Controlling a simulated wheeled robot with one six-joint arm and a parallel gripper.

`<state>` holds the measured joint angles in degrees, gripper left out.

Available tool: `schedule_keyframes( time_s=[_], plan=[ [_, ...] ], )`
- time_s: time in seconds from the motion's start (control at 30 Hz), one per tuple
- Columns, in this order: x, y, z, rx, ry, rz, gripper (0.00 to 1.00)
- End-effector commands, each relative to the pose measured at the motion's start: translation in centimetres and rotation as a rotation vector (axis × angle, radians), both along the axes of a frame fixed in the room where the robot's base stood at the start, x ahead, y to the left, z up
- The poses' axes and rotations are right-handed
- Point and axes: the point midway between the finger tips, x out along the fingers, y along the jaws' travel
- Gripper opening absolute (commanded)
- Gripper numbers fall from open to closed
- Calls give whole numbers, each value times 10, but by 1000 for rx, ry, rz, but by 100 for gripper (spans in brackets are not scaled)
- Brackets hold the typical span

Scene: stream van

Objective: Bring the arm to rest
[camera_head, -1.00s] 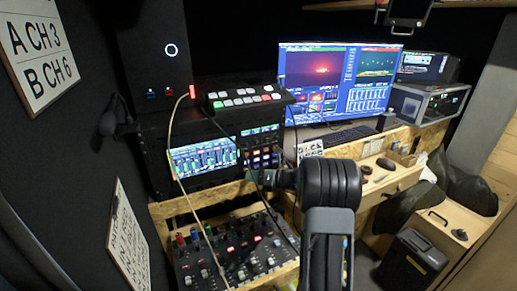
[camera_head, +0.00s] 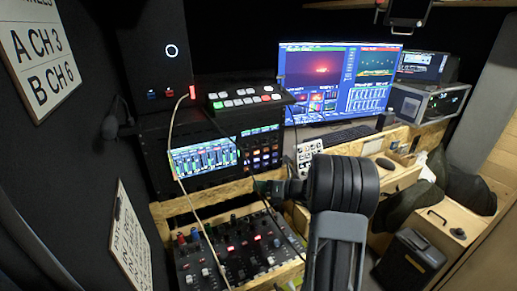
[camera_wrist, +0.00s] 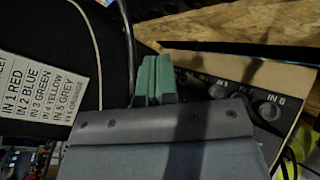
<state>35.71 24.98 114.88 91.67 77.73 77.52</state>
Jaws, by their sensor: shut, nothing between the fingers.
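My gripper (camera_wrist: 154,80) shows in the wrist view with its green fingers together and nothing between them. The fingers cannot be made out clearly there.
An audio mixer (camera_head: 232,252) with knobs sits low in front of my arm. A switcher (camera_head: 245,98), a lit monitor (camera_head: 335,80) and a keyboard (camera_head: 345,137) are behind. A white cable (camera_head: 172,135) hangs at left. A label card (camera_wrist: 35,95) shows left in the wrist view.

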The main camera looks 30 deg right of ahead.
Motion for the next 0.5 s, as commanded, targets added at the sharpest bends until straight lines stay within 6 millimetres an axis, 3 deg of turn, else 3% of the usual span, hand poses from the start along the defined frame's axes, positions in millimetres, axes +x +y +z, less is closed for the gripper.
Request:
schedule_keyframes(
  time_s=[0.37, 0.5],
  plan=[
    [0, 0, 0, -19, -18, 3, 0],
    [-5, 2, -14, -184, -89, 57, 0]
  ],
)
